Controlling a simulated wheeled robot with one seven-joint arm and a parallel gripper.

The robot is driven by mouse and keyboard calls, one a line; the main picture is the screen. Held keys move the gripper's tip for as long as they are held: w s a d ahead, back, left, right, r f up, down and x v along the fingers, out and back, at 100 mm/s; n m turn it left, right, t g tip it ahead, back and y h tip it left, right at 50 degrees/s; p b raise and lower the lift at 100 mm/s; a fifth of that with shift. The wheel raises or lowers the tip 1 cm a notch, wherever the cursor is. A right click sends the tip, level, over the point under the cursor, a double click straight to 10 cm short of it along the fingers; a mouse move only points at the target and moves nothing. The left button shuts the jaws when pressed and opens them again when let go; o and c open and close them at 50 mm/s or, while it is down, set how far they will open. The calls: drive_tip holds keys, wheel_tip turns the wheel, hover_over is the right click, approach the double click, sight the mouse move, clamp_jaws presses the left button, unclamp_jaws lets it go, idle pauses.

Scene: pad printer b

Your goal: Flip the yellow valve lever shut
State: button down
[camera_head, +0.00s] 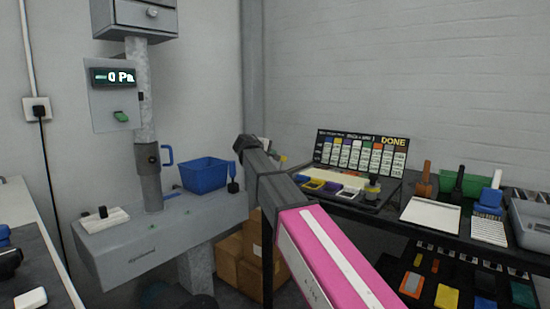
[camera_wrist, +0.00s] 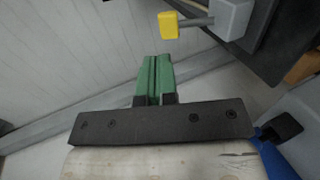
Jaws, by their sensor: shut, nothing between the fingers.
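The yellow valve lever (camera_wrist: 168,25) shows in the wrist view as a yellow tip on a short grey rod, at the top. The rod runs right into a pale grey block (camera_wrist: 233,16). My gripper (camera_wrist: 154,62) has green fingers pressed together with nothing between them. The fingertips are just below the yellow tip in the picture, with a visible gap. In the head view a small yellow tip (camera_head: 283,158) shows just right of my arm's far end. My fingers are hidden there behind my arm.
A black rack (camera_head: 345,210) with printing things stands at the right. A dark panel (camera_wrist: 275,50) lies beside the lever's block.

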drive_tip(key=v, duration=0.7)
drive_tip(key=shift+r, duration=0.3)
